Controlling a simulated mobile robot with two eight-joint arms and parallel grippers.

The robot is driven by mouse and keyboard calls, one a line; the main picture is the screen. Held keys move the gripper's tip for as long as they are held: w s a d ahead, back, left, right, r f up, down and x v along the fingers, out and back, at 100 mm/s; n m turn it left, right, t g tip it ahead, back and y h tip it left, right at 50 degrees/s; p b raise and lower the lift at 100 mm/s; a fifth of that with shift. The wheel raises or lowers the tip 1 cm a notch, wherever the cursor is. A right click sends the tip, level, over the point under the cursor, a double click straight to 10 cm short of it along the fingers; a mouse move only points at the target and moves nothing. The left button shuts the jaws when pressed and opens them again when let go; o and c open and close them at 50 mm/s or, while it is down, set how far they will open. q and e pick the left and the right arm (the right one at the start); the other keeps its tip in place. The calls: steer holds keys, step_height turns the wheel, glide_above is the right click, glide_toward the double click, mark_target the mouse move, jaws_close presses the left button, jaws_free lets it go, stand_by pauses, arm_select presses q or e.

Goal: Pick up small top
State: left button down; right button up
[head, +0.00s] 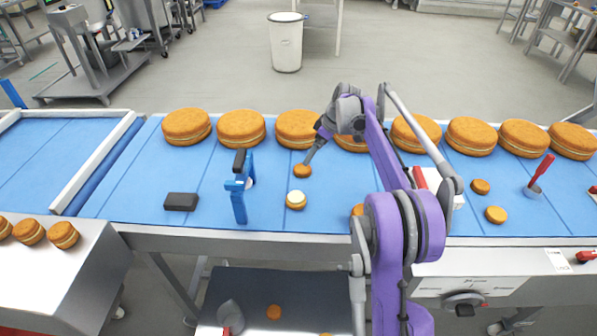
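A small top (302,171), a plain brown round, shows in front of the row of large filled rounds on the blue belt. My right gripper (309,160) comes down from the upper right, its grey tip touching or just above this top. The fingers are seen edge-on and small, so I cannot tell whether they are closed on it. A small round with white cream on top (296,200) stands just nearer on the belt. My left gripper is not in view.
Large filled rounds (240,128) line the belt's far side; my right arm partly hides one. A blue holder (239,200) and a dark block (181,201) stand left. Loose small rounds (481,187) and a red-handled tool (540,172) are right. Another round (274,312) lies on the lower shelf.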

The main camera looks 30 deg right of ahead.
mark_target(303, 168)
steer(key=x, duration=0.2)
steer(key=shift+f, duration=0.4)
steer(key=x, duration=0.6)
steer(key=shift+w+a+r, duration=0.1)
steer(key=shift+w+a, duration=0.05)
steer(key=shift+c, duration=0.9)
steer(key=c, duration=0.6)
step_height(303, 168, up, 10)
steer(key=s+a+p, duration=0.2)
steer(key=s+a, duration=0.6)
steer(key=s, duration=0.3)
arm_select(q)
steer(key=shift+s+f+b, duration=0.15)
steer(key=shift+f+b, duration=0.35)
steer(key=shift+b, duration=0.35)
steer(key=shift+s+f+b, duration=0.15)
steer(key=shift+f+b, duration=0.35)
steer(key=shift+b, duration=0.35)
arm_select(e)
steer(key=shift+a+f, duration=0.2)
steer(key=shift+f, duration=2.5)
